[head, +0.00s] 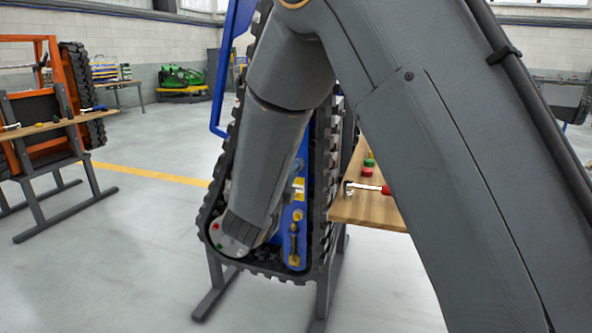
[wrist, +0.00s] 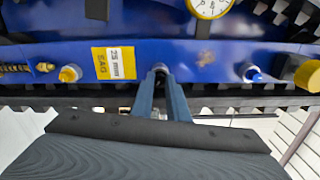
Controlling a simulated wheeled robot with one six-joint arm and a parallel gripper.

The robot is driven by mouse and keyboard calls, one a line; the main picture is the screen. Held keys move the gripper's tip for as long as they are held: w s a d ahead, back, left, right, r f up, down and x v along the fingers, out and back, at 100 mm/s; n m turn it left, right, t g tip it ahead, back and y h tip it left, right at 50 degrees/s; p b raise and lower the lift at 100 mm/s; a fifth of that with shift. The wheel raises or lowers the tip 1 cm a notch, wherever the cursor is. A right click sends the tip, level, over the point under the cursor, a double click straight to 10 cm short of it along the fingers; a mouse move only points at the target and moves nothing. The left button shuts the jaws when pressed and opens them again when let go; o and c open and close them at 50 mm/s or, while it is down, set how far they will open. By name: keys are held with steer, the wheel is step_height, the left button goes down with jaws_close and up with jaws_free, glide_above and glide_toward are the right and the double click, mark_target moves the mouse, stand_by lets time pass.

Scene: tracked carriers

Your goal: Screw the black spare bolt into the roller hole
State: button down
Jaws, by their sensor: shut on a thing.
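My gripper (wrist: 162,92) reaches up to the blue carrier frame (wrist: 210,52) in the wrist view. Its two fingers are close together, shut on a small dark thing at their tips that looks like the black bolt (wrist: 160,71). The fingers hide most of it, and I cannot see how far it sits in a hole. In the head view my arm covers the gripper and much of the tracked carrier (head: 321,200).
A yellow label (wrist: 113,63) and a round gauge (wrist: 209,5) are on the frame. A wooden bench (head: 352,207) with red and green caps and a red-handled tool (head: 370,187) stands right of the carrier. An orange carrier (head: 20,150) stands far left. Open floor lies between.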

steer(key=m+b, duration=0.9)
steer(key=b, duration=0.4)
steer(key=shift+a+r, duration=0.1)
steer(key=shift+r, duration=0.05)
steer(key=c, duration=1.9)
jaws_free()
steer(key=shift+o, duration=0.2)
